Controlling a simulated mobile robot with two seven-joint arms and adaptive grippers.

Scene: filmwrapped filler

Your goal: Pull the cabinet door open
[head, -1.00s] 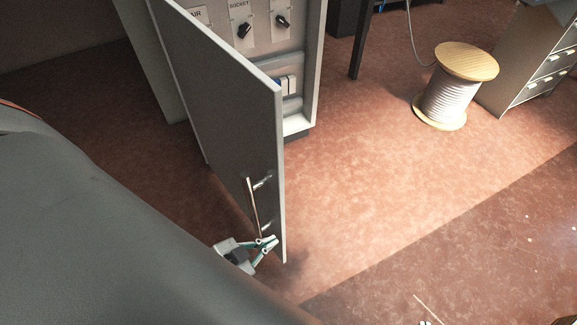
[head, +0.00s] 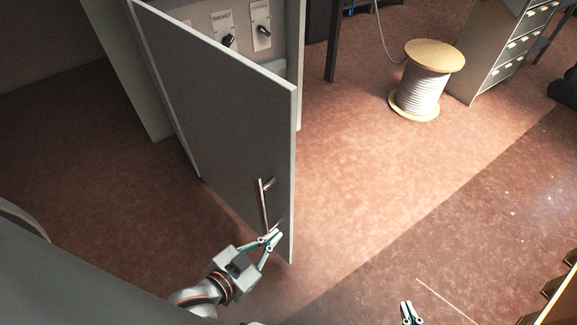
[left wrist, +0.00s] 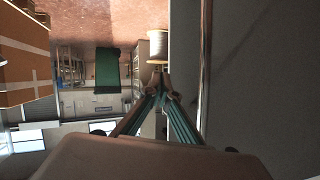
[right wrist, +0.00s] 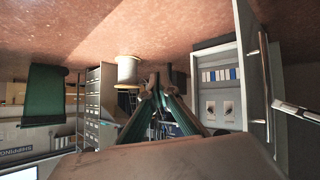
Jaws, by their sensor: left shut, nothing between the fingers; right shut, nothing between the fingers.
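The grey cabinet door (head: 215,110) stands swung out from the cabinet (head: 298,50), with part of the switch panel showing behind it. Its upright metal bar handle (head: 263,207) is near the free edge, on the face toward me. My left gripper (head: 275,235) is shut and empty, close to the handle's lower end; contact cannot be told. In the left wrist view the handle (left wrist: 205,60) runs just right of the shut fingers (left wrist: 160,80). My right gripper (head: 405,305) is shut and empty, low and apart from the door. The right wrist view shows the handle (right wrist: 264,80) too.
A cable spool (head: 425,80) stands on the floor right of the cabinet, beside a drawer unit (head: 500,45). The red-brown floor (head: 350,180) right of the door is clear. Shelving or boxes (head: 555,290) show at the lower right edge.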

